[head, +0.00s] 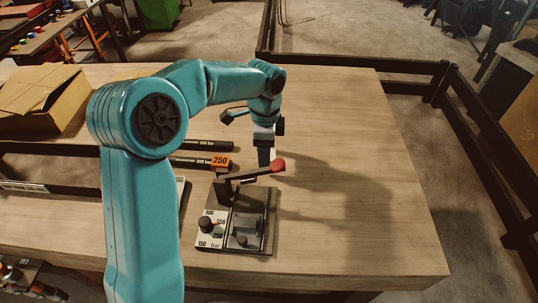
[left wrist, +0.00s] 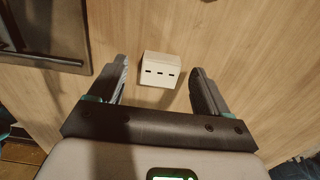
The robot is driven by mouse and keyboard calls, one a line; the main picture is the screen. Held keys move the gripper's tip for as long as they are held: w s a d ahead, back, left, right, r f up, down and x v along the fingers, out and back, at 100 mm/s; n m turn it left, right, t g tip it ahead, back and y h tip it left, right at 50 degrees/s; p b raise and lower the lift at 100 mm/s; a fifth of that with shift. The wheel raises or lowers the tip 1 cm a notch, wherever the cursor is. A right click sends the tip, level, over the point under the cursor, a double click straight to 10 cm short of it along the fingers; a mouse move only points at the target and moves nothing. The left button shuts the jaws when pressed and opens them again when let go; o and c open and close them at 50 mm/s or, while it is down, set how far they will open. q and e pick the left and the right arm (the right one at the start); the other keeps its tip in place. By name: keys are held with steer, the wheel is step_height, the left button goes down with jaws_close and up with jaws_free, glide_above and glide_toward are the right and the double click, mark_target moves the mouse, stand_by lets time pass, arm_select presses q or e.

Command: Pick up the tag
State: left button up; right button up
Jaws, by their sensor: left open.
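An orange block marked 250 (head: 220,162) sits at the right end of a dark hose; I cannot tell if it is the tag. My left gripper (head: 264,157) points down over the table, just behind the crimper's lever in the head view. Nothing shows clamped in the fingers. The pale block is hidden in the head view. My right gripper is not in view.
The crimper (head: 257,222) has a pressure dial (head: 206,223) and a lever with a red knob (head: 278,165). Another dark hose (head: 207,145) lies behind. A cardboard box (head: 40,95) stands at the left. The table's right side (head: 375,190) is clear. Dark rails run behind and right.

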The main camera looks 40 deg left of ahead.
arm_select(q)
steer(key=shift+a+f, duration=0.1)
steer(key=shift+f, duration=0.65)
steer(key=c, duration=0.4)
steer(key=shift+r, duration=0.1)
steer(key=c, duration=0.7)
